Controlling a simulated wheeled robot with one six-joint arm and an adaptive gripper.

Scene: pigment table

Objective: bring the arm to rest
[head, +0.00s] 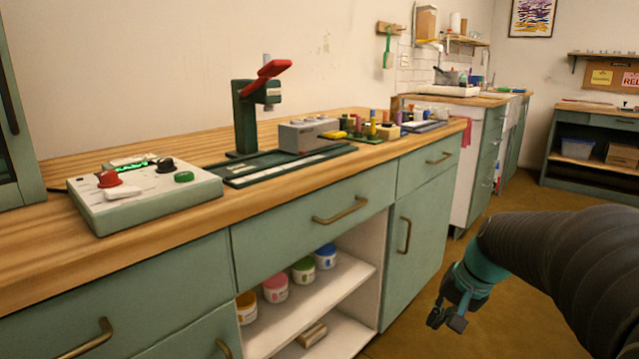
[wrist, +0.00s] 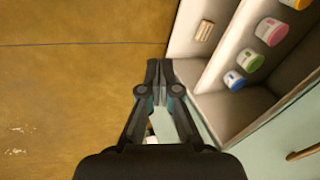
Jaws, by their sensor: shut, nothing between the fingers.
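My gripper (head: 447,316) hangs low at the right of the head view, in front of the green cabinet and over the brown floor. In the wrist view my gripper (wrist: 159,66) is shut, its two fingertips together with nothing between them. It is beside the open shelf (wrist: 222,55) and apart from it, as far as I can tell. My dark ribbed arm comes in from the right edge of the head view.
The wooden counter (head: 50,237) bears a control box (head: 150,203), a press with a red handle (head: 262,80) and a grey box (head: 307,135). Several paint jars, one pink (head: 275,289), stand on the open shelf. Brass handles (head: 340,210) stick out. Floor (head: 500,300) is free around my gripper.

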